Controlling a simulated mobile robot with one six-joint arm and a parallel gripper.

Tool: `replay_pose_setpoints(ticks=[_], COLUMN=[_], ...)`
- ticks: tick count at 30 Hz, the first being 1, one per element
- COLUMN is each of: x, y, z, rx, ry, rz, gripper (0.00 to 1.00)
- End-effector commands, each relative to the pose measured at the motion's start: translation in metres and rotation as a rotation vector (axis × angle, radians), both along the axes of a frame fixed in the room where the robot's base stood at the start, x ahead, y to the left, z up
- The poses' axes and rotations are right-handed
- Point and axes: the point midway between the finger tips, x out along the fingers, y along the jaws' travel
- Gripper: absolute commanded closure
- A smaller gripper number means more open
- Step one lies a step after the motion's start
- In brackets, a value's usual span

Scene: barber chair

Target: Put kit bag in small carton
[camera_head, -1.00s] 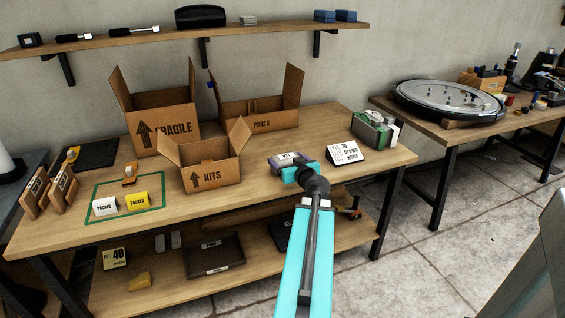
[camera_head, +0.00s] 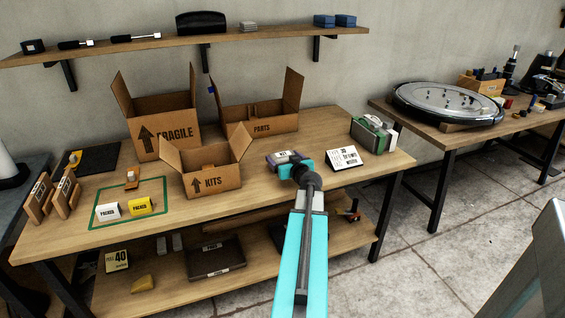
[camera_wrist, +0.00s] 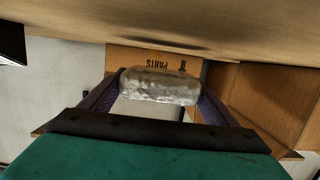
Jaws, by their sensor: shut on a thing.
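The kit bag (camera_head: 284,158), a pale pouch with a label, is between my gripper's fingers over the front right of the workbench. In the wrist view the bag (camera_wrist: 160,87) looks silvery and clear, with a purple finger on each side. My gripper (camera_head: 290,165) is shut on it. In the wrist view a dark shadow lies on the wood apart from the bag; its exact height I cannot tell. The smallest carton (camera_head: 212,181), marked KITS, stands with flaps open to the left of my gripper. Its floor is mostly hidden.
Larger open cartons marked FRAGILE (camera_head: 165,133) and PARTS (camera_head: 262,127) stand behind the KITS carton. A sign card (camera_head: 345,158) and a green-grey device (camera_head: 373,134) are right of my gripper. Two packed boxes sit in a green outline (camera_head: 161,190) at left.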

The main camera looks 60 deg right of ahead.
Motion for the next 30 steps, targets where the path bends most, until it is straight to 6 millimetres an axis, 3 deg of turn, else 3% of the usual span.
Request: replay_pose_setpoints(ticks=[8, 15, 21, 30], x=[0.001, 0.014, 0.012, 0.012], y=[-0.002, -0.015, -0.013, -0.013], z=[0.001, 0.001, -0.029, -0.032], rx=[0.000, -0.001, -0.001, -0.001], ry=[-0.001, -0.001, -0.001, -0.001], rz=[0.000, 0.000, -0.001, 0.000], gripper=[0.46, 0.46, 0.46, 0.46])
